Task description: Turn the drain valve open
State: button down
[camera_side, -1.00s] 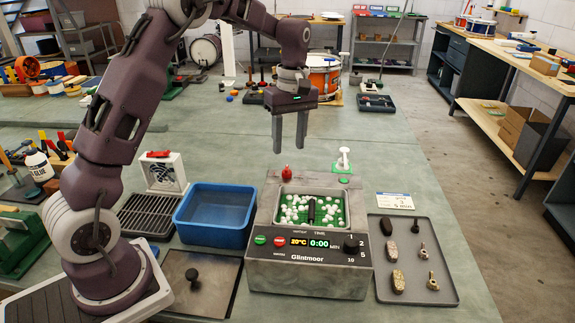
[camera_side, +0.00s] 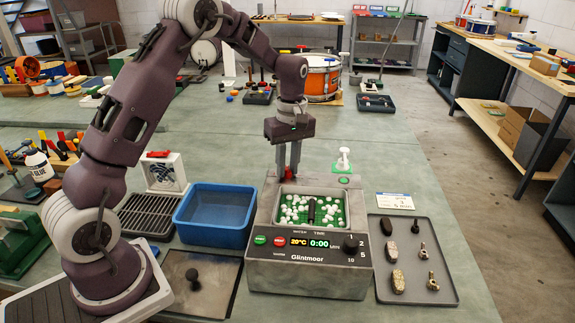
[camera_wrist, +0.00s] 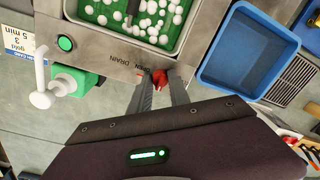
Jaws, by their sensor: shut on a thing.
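The drain valve (camera_side: 291,175) is a small red knob at the back left of the grey ultrasonic cleaner (camera_side: 308,275). In the wrist view the red drain valve (camera_wrist: 159,77) sits beside the "DRAIN" lettering, between my fingertips. My gripper (camera_side: 288,174) points straight down over the back of the cleaner and is shut on the valve. It also shows in the wrist view (camera_wrist: 160,82). The fingers partly hide the valve in the side view. The cleaner's basin (camera_side: 312,209) holds a green floor with many white foam blobs and a dark bar.
A blue tub (camera_side: 214,214) stands left of the cleaner, beside a dark rack (camera_side: 148,215). A grey tray (camera_side: 413,260) with several metal parts lies to the right. A small card (camera_side: 395,201) lies behind the tray.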

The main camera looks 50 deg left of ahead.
jog(key=shift+m, duration=0.3)
jog(key=m, duration=1.2)
jog(key=shift+r+m+t, duration=0.1)
jog(key=shift+m+t, duration=0.2)
jog(key=shift+m, duration=2)
jog(key=shift+y, duration=0.3)
jog(key=c, duration=1.2)
grip_release()
jog(key=shift+s, duration=0.1)
